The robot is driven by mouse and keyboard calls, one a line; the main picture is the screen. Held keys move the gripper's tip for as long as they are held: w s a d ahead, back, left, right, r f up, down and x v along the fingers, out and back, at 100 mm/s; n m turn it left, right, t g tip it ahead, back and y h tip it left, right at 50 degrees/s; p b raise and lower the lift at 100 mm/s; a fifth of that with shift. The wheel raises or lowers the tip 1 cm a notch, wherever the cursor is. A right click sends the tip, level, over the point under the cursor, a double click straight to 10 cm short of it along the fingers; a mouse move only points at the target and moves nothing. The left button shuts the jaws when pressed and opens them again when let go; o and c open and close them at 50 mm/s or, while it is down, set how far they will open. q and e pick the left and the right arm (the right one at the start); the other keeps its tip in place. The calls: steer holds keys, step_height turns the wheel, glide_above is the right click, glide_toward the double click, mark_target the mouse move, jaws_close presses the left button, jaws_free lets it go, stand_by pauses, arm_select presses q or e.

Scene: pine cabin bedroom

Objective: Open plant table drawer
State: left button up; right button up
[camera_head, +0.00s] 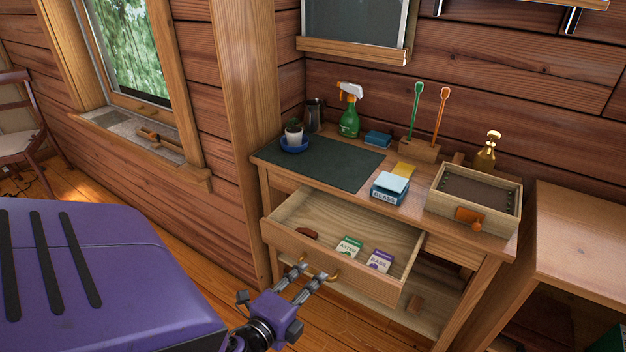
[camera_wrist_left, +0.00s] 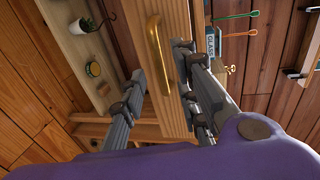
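The plant table (camera_head: 335,150) is a wooden table with a dark green mat on top. Its drawer (camera_head: 345,238) stands pulled out, showing a green-labelled seed packet (camera_head: 349,247), a purple-labelled one (camera_head: 380,261) and a small brown item (camera_head: 307,233). The drawer's brass handle (camera_head: 333,277) is on its front and also shows in the left wrist view (camera_wrist_left: 156,50). My left gripper (camera_head: 314,277) is at the handle, with its fingers apart; in the wrist view the handle appears between and beyond them. Contact cannot be told. My right gripper is not in view.
On the table stand a potted cactus (camera_head: 294,133), a green spray bottle (camera_head: 349,115), a glass-labelled box (camera_head: 389,187) and a wooden tray (camera_head: 468,202). Another wooden table (camera_head: 580,235) stands close at right. Open floor lies left, below the window.

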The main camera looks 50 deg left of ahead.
arm_select(q)
steer(key=v, duration=0.9)
